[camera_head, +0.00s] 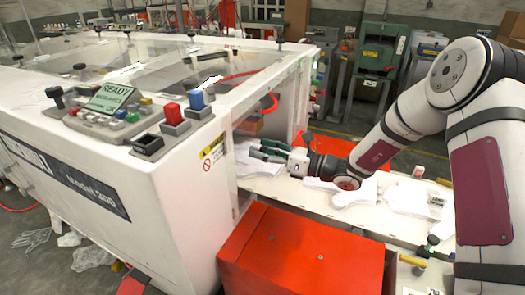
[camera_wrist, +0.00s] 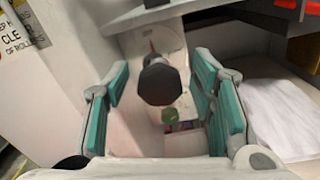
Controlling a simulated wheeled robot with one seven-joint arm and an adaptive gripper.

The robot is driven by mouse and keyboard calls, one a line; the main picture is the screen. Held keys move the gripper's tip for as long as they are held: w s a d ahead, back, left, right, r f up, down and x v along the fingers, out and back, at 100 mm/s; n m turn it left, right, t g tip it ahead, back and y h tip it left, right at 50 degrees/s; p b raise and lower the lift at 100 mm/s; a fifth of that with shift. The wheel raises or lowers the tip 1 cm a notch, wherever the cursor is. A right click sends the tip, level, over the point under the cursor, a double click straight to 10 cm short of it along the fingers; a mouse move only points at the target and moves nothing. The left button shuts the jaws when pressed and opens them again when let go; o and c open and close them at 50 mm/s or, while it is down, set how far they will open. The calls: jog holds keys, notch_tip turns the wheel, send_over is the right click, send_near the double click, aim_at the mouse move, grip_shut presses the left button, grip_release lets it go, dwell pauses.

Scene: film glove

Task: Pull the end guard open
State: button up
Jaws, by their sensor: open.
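My gripper (camera_head: 270,152) reaches in at the open end of the white machine (camera_head: 150,200), low over the white bed. In the wrist view my gripper (camera_wrist: 162,78) is open, its two teal-padded fingers apart. A black knob (camera_wrist: 160,84) on a thin stem stands between the fingers in that picture, with gaps on both sides. Whether the knob lies within finger depth or beyond I cannot tell. White panels surround it, but which one is the end guard is not clear. In the head view this knob is hidden or too small to make out.
A red box (camera_head: 300,255) stands in front of the bed. White glove-shaped pieces (camera_head: 405,198) lie on the bed beside my arm. A control panel (camera_head: 110,108) reading READY sits on the machine. A warning label (camera_head: 212,155) marks the opening's left edge.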

jog(key=shift+w+a, duration=0.1)
jog(key=shift+a, duration=0.05)
grip_shut()
